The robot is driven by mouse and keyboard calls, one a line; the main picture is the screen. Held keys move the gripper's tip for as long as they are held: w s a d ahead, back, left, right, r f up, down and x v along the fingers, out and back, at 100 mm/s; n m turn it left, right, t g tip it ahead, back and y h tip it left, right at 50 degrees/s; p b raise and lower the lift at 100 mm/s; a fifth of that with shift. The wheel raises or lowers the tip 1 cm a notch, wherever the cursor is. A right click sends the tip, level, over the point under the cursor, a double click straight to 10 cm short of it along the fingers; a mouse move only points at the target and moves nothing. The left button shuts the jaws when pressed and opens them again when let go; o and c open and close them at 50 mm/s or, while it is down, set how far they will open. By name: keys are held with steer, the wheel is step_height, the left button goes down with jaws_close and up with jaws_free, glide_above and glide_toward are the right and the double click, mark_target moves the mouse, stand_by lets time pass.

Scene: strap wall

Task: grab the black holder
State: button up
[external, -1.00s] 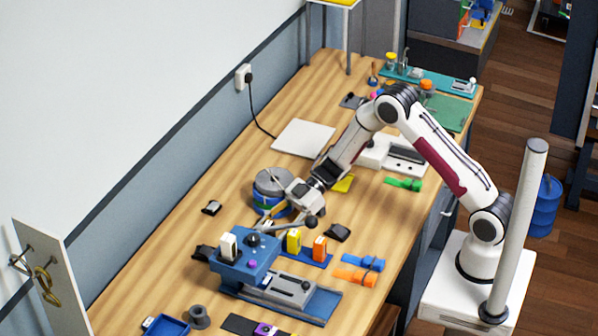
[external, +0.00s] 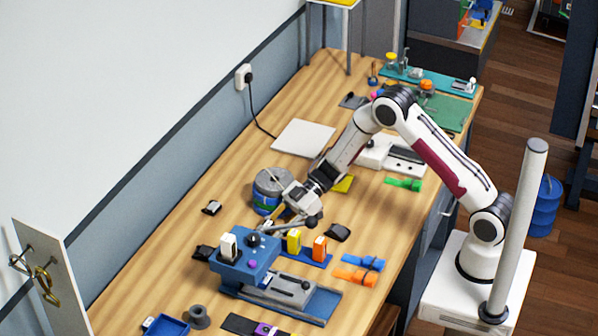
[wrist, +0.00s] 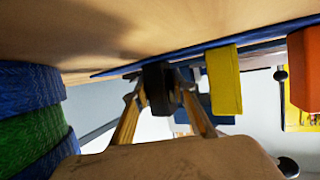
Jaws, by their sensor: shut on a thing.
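The black holder (wrist: 158,88) shows in the wrist view as a small dark block between my two fingertips, at the blue strip (wrist: 118,70). My gripper (wrist: 160,92) is shut on it, with one yellowish finger on each side. In the external view my gripper (external: 270,224) is low over the bench, just behind the blue fixture; the held holder cannot be made out there. A yellow block (wrist: 224,80) and an orange block (wrist: 306,68) stand along the same strip, to the right of the holder.
A stack of blue and green strap rolls (external: 270,190) with a grey top stands close behind my gripper. The blue fixture (external: 245,258) is in front. Other black pieces (external: 338,232) lie on the bench. A white plate (external: 303,138) lies farther back.

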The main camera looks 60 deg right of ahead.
mark_target(268, 224)
steer(key=shift+r, duration=0.1)
steer(key=shift+r, duration=4.95)
steer(key=shift+c, duration=0.2)
